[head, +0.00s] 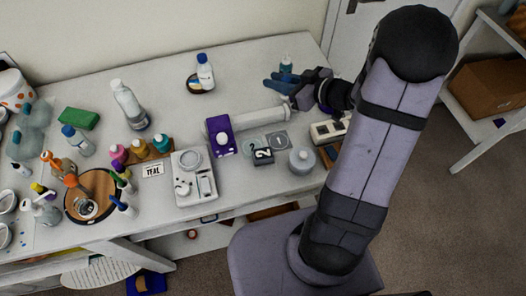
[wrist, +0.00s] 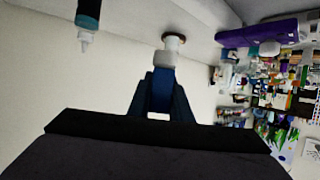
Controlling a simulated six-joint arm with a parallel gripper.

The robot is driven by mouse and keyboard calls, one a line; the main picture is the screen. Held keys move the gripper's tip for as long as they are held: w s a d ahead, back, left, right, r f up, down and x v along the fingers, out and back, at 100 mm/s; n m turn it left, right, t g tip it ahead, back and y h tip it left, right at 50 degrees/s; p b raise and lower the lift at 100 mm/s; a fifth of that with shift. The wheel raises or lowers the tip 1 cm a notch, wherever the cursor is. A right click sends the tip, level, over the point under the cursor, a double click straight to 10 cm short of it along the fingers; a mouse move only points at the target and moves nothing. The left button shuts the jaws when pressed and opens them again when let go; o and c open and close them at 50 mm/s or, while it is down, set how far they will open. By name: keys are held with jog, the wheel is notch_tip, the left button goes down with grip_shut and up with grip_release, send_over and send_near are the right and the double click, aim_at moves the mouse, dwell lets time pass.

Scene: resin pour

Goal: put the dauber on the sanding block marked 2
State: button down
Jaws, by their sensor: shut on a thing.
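My gripper (head: 270,82) is above the back right of the table, near a teal bottle. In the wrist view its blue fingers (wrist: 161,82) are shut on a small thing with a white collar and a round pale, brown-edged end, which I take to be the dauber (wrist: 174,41). I cannot make out the dauber in the head view. The sanding block marked 2 (head: 263,157) is a dark block with a white label, on the table's front right. My gripper is behind it and apart from it. Its top looks bare.
The teal bottle (head: 286,64) also shows in the wrist view (wrist: 87,20). A purple block (head: 220,136), a white roll (head: 262,117), a grey lidded pot (head: 302,160) and a compartment tray (head: 327,131) surround the marked block. A white scale (head: 194,178) stands left.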

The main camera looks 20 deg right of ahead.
jog(key=s+a+n+g+y, duration=0.3)
jog(key=s+a, duration=0.2)
jog(key=a, duration=0.1)
jog(key=n+g+y, duration=0.2)
jog(key=n+g, duration=0.1)
jog(key=n, duration=0.1)
send_over(253, 157)
jog(key=shift+w+f+p, duration=0.15)
jog(key=shift+f+p, duration=0.15)
jog(key=shift+f, duration=4.8)
jog(key=shift+f, duration=0.1)
jog(key=c, duration=1.6)
grip_release()
